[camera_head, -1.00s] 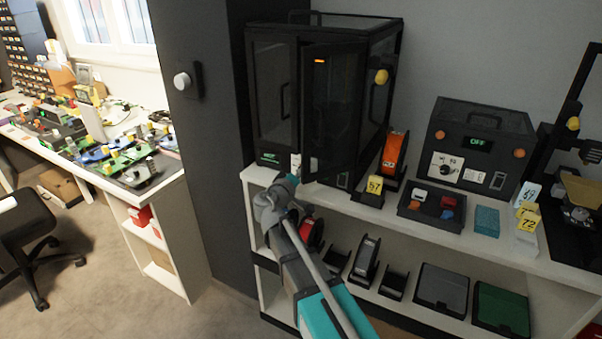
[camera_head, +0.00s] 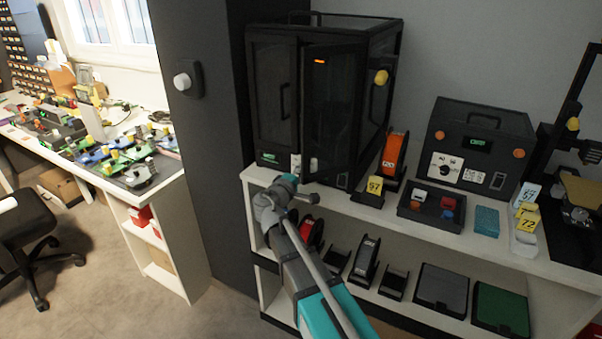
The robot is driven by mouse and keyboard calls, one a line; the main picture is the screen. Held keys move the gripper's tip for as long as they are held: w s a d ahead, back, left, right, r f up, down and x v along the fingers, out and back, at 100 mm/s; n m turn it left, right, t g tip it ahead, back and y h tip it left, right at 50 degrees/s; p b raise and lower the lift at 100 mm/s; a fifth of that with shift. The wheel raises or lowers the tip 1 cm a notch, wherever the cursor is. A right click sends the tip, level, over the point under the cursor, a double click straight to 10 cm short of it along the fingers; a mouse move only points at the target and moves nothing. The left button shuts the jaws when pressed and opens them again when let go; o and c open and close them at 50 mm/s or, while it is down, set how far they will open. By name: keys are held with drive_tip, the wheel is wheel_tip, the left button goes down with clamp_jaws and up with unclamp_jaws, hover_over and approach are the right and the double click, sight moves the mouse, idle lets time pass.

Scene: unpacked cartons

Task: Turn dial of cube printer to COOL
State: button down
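The cube printer (camera_head: 265,125) is a black enclosure with dark glass doors, standing at the left end of the white shelf. Its right door (camera_head: 328,110) stands partly open. A small green display (camera_head: 269,157) is low on its front. A small pale knob (camera_head: 296,162), apparently the dial, sits right of the display; its setting is too small to read.
Right of the printer are an orange spool (camera_head: 394,150), a yellow tag (camera_head: 375,185), a black bin tray (camera_head: 430,212) and a black control box (camera_head: 475,150) with its own dial. Spools and bins fill the lower shelf.

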drive_tip(key=shift+n, duration=1.5)
drive_tip(key=shift+c, duration=1.7)
unclamp_jaws()
drive_tip(key=v, duration=1.2)
